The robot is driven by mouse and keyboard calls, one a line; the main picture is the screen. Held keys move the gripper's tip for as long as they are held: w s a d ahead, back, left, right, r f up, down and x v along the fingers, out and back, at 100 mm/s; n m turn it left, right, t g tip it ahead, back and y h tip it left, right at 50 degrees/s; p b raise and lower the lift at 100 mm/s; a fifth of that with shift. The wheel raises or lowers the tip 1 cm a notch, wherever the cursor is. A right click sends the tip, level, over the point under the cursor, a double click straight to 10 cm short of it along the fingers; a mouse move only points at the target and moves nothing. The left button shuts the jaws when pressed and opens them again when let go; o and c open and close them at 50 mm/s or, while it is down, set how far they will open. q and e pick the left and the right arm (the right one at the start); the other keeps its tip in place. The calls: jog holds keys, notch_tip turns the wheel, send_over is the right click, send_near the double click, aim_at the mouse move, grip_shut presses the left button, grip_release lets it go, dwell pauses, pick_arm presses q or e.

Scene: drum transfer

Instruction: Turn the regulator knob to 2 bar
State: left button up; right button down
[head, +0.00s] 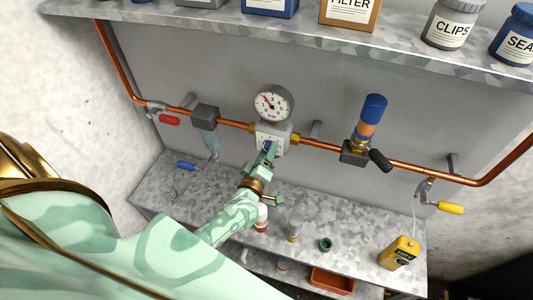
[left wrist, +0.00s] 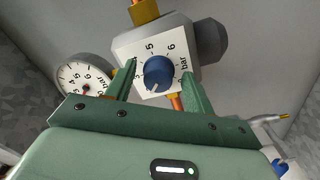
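The blue regulator knob (left wrist: 158,72) sits on a white dial plate (left wrist: 135,45) marked with numbers and "bar". A pale mark on the knob points to the lower left of the wrist picture; the number there is too small to read surely. My left gripper (head: 271,152) is at the knob, its two fingers standing on either side of it with gaps showing in the left wrist view (left wrist: 158,80). It is open and mostly hides the knob in the head view. The round pressure gauge (head: 273,103) is above the regulator. My right gripper is not in view.
A copper pipe (head: 400,167) runs along the wall with a red-handled valve (head: 169,120), a blue-topped cylinder (head: 371,116) and a yellow-handled valve (head: 450,208). A shelf of containers (head: 420,55) hangs above. The lower bench holds small items and a yellow can (head: 399,252).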

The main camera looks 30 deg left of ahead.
pick_arm(q)
jog(key=b+v, duration=0.2)
jog(key=v, duration=1.4)
jog(key=shift+s, duration=0.2)
jog(key=shift+f, duration=0.1)
